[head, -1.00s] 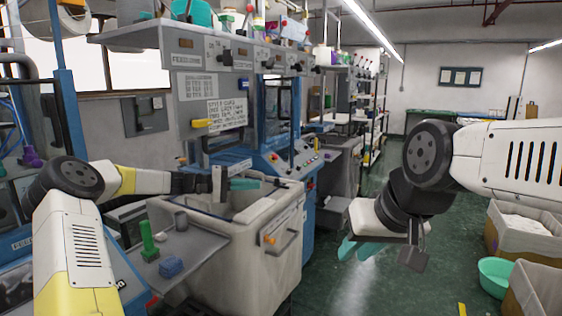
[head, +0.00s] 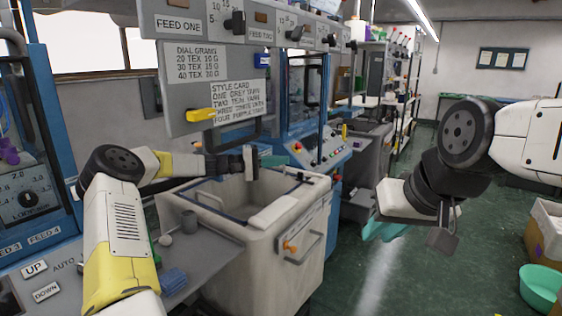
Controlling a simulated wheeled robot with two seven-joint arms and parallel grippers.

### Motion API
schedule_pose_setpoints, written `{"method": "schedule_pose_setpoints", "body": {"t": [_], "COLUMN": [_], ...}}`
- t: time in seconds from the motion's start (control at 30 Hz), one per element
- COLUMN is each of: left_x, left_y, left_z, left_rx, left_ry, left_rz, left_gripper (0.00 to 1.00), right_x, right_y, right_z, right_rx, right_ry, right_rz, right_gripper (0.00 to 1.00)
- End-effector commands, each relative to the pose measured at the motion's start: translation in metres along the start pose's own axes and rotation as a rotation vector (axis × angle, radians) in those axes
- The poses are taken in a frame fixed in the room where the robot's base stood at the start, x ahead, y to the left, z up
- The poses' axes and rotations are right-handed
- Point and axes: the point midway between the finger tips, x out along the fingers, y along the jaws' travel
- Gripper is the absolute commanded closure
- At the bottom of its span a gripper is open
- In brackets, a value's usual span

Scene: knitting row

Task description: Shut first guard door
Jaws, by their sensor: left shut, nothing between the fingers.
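The machine on the left carries a grey panel (head: 215,88) with text cards, a yellow handle (head: 201,115) and a dark bar handle (head: 256,130) at its lower edge. I cannot tell for sure whether this panel is the first guard door. A blue-framed guard with clear panes (head: 304,95) stands behind it. My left gripper (head: 271,160) is shut and empty, below the grey panel and over the rim of the pale bin; its fingers are partly hidden. My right gripper (head: 384,230) hangs over the aisle, away from the machines, and its finger gap is unclear.
The pale bin (head: 270,230) with a side handle fills the space before the machine. A grey shelf (head: 205,262) with small items lies left of it. Buttons (head: 314,147) sit on a blue console. A green basin (head: 541,287) is at lower right.

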Motion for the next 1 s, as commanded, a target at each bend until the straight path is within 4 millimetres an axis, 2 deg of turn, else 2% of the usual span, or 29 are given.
{"method": "schedule_pose_setpoints", "body": {"t": [0.03, 0.2, 0.43, 0.6, 1.0], "left_x": [0.013, 0.05, 0.085, 0.095, 0.097], "left_y": [0.0, 0.0, 0.0, 0.0, 0.0], "left_z": [0.001, 0.001, 0.001, -0.001, 0.0], "left_rx": [0.001, 0.0, 0.0, 0.0, 0.0], "left_ry": [-0.004, -0.003, -0.001, 0.002, 0.002], "left_rz": [0.001, 0.0, 0.0, 0.0, 0.0], "left_gripper": [1.0, 1.0, 1.0, 1.0, 1.0], "right_x": [0.0, 0.0, 0.0, 0.0, 0.0], "right_y": [0.0, 0.0, 0.0, 0.0, 0.0], "right_z": [0.0, 0.0, 0.0, 0.0, 0.0], "right_rx": [0.0, 0.0, 0.0, 0.0, 0.0], "right_ry": [0.0, 0.0, -0.001, -0.001, 0.0], "right_rz": [0.0, 0.0, 0.0, 0.0, 0.0], "right_gripper": [0.77, 0.77, 0.77, 0.77, 0.77]}}
